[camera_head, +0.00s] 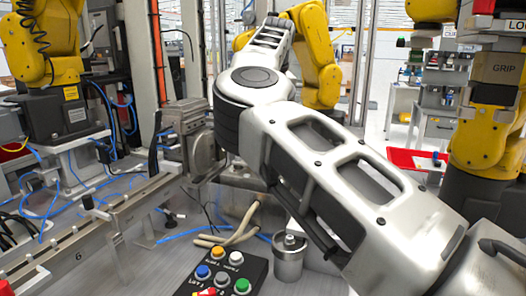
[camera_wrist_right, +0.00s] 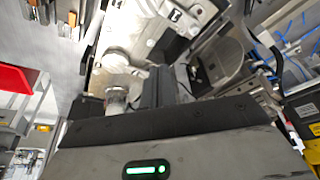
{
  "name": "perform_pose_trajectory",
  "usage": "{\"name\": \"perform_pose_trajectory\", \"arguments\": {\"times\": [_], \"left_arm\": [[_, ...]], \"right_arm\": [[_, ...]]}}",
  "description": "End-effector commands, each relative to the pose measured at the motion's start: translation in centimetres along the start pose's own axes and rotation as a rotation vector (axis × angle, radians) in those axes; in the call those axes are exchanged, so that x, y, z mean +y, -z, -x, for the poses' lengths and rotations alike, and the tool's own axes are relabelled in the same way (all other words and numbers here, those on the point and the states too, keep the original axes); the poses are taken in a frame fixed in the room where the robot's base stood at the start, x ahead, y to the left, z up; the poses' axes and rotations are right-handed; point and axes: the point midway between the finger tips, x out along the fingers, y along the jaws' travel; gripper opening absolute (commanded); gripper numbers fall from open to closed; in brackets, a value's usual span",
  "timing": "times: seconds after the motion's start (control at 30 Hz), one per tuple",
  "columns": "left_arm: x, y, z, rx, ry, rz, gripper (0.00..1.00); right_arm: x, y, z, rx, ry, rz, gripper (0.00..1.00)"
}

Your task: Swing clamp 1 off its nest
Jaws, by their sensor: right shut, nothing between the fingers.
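A grey metal fixture with a rounded plate-like part (camera_head: 203,150) stands at the end of the rail in the head view, left of my right arm. It may be clamp 1 on its nest, but no label is readable. A grey part with a rounded recess (camera_wrist_right: 222,65) shows in the right wrist view; I cannot tell whether it is the same fixture. My right gripper (camera_wrist_right: 166,84) is shut and empty, its dark fingers partly in front of pale machinery. In the head view my right arm crosses the middle and its gripper cannot be made out. My left gripper is not in view.
A black button box (camera_head: 222,275) with coloured buttons and a metal canister (camera_head: 289,257) stand on the bench. Yellow robot arms (camera_head: 42,45) stand around. A red tray (camera_head: 415,159) is at the right.

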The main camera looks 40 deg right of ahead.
Motion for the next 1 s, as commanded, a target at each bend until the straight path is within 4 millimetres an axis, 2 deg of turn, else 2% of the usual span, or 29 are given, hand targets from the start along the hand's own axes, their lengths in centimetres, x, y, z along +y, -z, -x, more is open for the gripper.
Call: {"name": "perform_pose_trajectory", "arguments": {"times": [0.13,0.23,0.63,1.0], "left_arm": [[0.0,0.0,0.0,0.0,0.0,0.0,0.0],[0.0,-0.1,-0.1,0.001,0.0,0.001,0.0],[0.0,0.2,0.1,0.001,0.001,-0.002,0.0],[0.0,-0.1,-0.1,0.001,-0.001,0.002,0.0]], "right_arm": [[0.0,-0.1,-0.9,-0.003,0.0,0.0,0.0],[0.0,-0.1,-2.4,-0.004,0.0,0.0,0.0],[0.1,-0.1,-10.3,-0.004,-0.001,0.0,0.0],[0.0,-3.3,-9.2,-0.001,-0.001,-0.001,0.0]]}}
